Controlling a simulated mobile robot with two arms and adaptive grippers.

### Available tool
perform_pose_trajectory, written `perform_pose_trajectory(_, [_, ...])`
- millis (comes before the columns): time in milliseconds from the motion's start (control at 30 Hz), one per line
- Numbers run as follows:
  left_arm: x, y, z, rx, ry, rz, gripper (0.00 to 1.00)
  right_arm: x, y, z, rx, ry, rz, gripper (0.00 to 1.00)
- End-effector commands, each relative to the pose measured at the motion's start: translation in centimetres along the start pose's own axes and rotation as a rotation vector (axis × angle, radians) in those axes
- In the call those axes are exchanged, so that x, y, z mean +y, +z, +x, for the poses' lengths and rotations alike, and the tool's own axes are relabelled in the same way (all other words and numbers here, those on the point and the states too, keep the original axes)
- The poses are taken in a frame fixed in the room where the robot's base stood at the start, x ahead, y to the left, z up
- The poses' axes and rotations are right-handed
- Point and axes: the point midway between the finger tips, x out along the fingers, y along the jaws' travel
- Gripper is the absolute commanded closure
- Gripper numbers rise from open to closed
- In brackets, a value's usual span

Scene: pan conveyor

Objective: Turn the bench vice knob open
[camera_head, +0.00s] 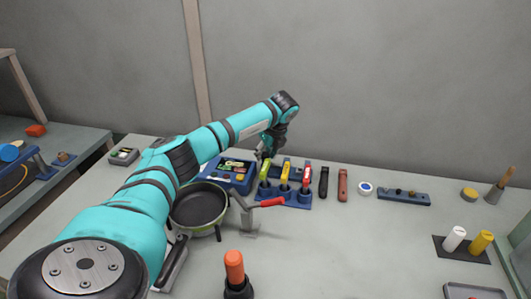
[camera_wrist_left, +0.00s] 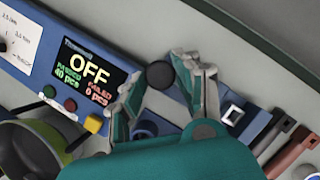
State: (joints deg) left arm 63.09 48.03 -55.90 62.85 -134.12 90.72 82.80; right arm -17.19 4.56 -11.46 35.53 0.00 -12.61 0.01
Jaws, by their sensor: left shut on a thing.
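My left gripper (camera_head: 267,152) is above the back of the bench, beside the blue control box and over the left end of a blue tool holder. In the left wrist view its fingertips (camera_wrist_left: 160,82) stand on either side of a dark round knob-like piece (camera_wrist_left: 160,75), and the gripper is shut on it. Whether this is the bench vice knob I cannot tell. Part of a blue base (camera_wrist_left: 152,124) shows between the fingers. The rest of it is hidden by the gripper. My right gripper is not in view.
The control box (camera_head: 228,171) shows OFF on its screen (camera_wrist_left: 90,75). A black pan (camera_head: 200,204) stands below my arm, near a red-handled grey fixture (camera_head: 246,217). The blue tool holder (camera_head: 287,202) bears coloured tools. An orange-topped black item (camera_head: 235,265) is at the front.

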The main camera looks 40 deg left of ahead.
Motion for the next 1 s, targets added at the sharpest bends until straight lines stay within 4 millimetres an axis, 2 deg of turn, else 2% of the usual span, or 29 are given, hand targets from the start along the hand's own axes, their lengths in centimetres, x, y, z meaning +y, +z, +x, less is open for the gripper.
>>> perform_pose_trajectory(33, [-0.1,0.1,-0.1,-0.001,-0.004,-0.002,1.00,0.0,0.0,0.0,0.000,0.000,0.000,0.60])
perform_pose_trajectory(67, [-0.1,0.1,-0.1,-0.001,-0.004,-0.002,0.64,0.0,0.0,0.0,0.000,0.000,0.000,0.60])
perform_pose_trajectory(200, [-0.1,0.1,-0.1,-0.001,-0.003,-0.001,0.46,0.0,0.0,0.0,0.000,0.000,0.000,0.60])
perform_pose_trajectory(567, [-0.1,0.1,-0.6,0.000,-0.003,0.000,0.45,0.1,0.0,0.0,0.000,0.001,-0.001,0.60])
perform_pose_trajectory(667, [-0.1,0.1,-1.9,-0.001,-0.005,0.000,0.45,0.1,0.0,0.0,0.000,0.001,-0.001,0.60])
perform_pose_trajectory(1000, [-0.1,0.1,-9.0,-0.001,-0.007,0.001,0.45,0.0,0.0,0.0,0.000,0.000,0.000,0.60])
